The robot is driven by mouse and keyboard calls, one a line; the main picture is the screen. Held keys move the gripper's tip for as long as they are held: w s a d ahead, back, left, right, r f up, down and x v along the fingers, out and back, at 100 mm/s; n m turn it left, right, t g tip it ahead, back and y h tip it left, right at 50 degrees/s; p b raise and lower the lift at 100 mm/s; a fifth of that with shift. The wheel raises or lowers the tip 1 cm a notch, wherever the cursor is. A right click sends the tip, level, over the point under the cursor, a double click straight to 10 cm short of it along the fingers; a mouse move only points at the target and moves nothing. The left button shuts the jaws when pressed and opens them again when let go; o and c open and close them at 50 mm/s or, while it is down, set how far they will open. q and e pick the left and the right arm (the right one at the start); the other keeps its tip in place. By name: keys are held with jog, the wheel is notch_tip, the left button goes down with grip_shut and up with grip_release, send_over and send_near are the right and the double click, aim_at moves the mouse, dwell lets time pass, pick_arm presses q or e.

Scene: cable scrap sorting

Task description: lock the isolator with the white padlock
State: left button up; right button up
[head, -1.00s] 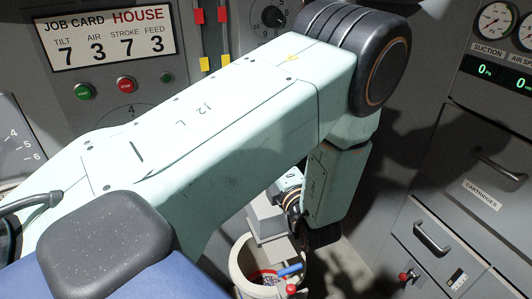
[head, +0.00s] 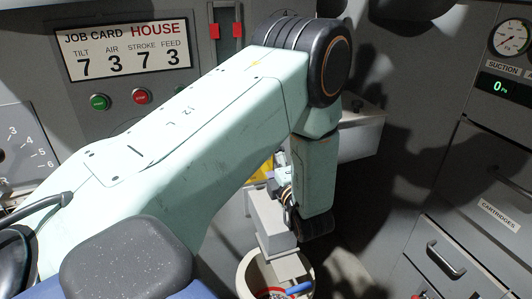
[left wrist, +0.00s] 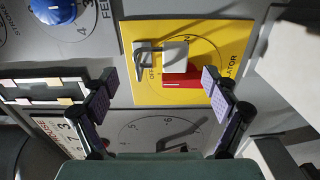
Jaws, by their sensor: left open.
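The isolator's yellow plate (left wrist: 228,38) fills the upper middle of the left wrist view, with a red handle (left wrist: 183,84) on it. A white block, which looks like the white padlock (left wrist: 175,57), lies over the plate just above the handle. A grey metal loop (left wrist: 144,46) is at its left. I cannot tell whether the loop passes through the handle. My left gripper (left wrist: 162,92) is open, its fingers apart on either side of the handle and empty. In the head view, my left arm hides most of the yellow plate (head: 262,172). My right gripper is not in view.
A blue knob (left wrist: 54,10) and a dial (left wrist: 165,130) flank the plate. In the head view, a cream bucket (head: 246,272) with scraps stands below my wrist. Drawers (head: 448,259) are at the right; the job card panel (head: 128,40) is at the left.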

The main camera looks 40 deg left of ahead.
pick_arm(q)
jog(key=shift+b+x, duration=0.4)
jog(key=shift+x, duration=1.75)
